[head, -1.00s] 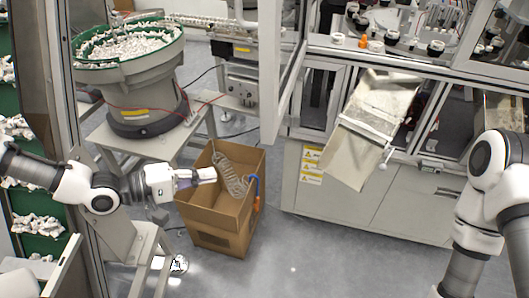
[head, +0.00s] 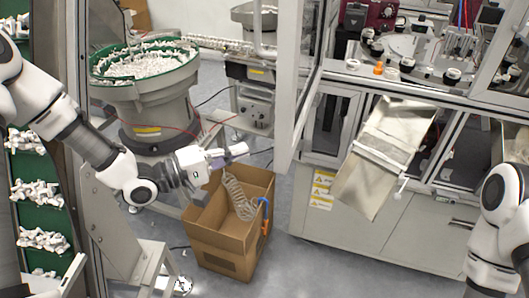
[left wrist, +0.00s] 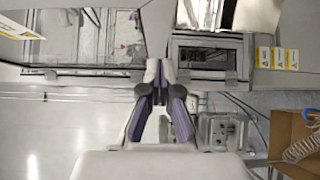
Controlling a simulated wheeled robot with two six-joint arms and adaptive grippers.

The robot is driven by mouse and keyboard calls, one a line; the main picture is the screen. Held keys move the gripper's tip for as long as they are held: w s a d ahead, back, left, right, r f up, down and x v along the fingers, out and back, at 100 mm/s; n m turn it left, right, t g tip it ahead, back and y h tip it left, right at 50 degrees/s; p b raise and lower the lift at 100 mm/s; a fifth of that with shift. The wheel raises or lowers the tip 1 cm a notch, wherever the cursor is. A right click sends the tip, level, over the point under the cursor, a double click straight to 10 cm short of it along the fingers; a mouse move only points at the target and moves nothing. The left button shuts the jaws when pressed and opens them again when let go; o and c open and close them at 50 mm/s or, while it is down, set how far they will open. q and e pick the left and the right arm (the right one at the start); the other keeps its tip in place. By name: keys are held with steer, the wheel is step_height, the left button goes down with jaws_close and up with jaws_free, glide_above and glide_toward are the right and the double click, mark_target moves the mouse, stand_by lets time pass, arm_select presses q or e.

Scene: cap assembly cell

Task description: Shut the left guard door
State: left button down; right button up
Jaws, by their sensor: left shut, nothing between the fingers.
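The left guard door (head: 291,95) is a tall pale-grey framed panel at the front left corner of the machine. It stands swung out from the machine in the head view. My left gripper (head: 240,150) is shut and empty, left of the door's lower end and above the cardboard box, with a visible gap to the door in the picture. In the left wrist view my closed fingers (left wrist: 160,68) point towards a grey frame and clear panels; I cannot tell which of these belong to the door. My right gripper is out of view; only its arm shows at the right.
An open cardboard box (head: 222,245) with a coiled hose (head: 238,198) stands on the floor below my left gripper. A bowl feeder (head: 150,85) stands behind it. A tilted metal chute (head: 385,150) sticks out of the machine's front. Grey floor is clear at the front.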

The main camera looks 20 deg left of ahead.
arm_select(q)
steer(key=w+d+p, duration=0.1)
steer(key=d+p, duration=0.1)
steer(key=d, duration=0.4)
steer(key=shift+w, duration=0.25)
steer(key=shift+r, duration=0.1)
steer(key=shift+d, duration=0.1)
